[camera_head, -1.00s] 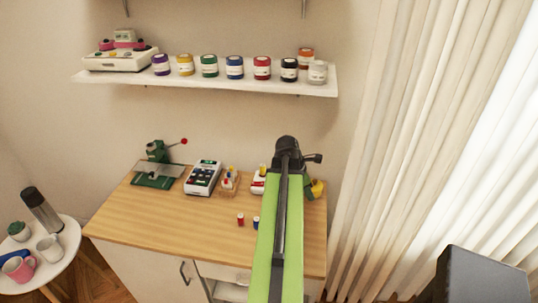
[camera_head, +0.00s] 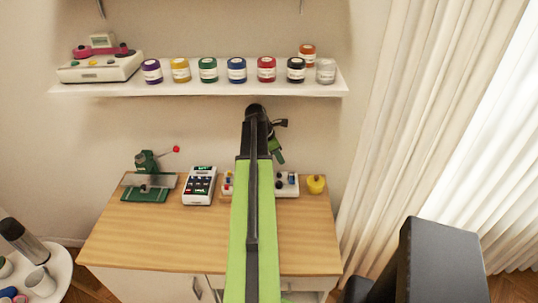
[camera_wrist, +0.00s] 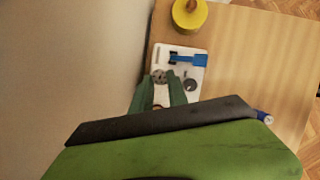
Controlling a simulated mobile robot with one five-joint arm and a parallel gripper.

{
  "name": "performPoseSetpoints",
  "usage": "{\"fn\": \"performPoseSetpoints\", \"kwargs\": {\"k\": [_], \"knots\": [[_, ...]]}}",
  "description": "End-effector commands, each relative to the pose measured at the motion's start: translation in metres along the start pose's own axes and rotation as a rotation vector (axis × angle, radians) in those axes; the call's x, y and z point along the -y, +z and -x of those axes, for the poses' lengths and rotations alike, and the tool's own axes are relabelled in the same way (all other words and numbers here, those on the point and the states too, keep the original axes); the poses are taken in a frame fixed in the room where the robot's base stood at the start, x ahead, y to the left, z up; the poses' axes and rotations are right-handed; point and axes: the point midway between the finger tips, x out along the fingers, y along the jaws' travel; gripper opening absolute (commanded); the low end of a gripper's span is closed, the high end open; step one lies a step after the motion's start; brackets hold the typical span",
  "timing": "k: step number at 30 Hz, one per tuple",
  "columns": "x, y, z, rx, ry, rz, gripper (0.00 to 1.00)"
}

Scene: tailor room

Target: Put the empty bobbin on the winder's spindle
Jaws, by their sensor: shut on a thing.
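In the head view my green gripper (camera_head: 277,156) points down above the back right of the table, over the white winder (camera_head: 289,183). My own arm hides the winder's left side. In the wrist view my gripper (camera_wrist: 162,79) is shut on a small grey round piece, the empty bobbin (camera_wrist: 159,76), between the fingertips. The winder (camera_wrist: 196,76) lies below, with a blue arm, a small dark post near the blue arm's left end and a dark round knob. The bobbin appears over the winder's left edge; its height above the winder is unclear.
A yellow pot (camera_head: 316,184) stands right of the winder. A white keypad device (camera_head: 200,185) and a green machine (camera_head: 148,180) stand to the left. A shelf (camera_head: 200,88) with jars hangs above. The table's front (camera_head: 160,240) is bare.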

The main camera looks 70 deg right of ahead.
Motion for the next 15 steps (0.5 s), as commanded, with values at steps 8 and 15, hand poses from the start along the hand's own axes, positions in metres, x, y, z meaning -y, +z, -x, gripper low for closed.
{"fn": "performPoseSetpoints", "kwargs": {"k": [8, 15], "knots": [[-0.002, -0.017, -0.017, 0.000, 0.005, 0.011, 0.00], [-0.003, -0.031, -0.043, 0.000, 0.007, 0.015, 0.00]]}}
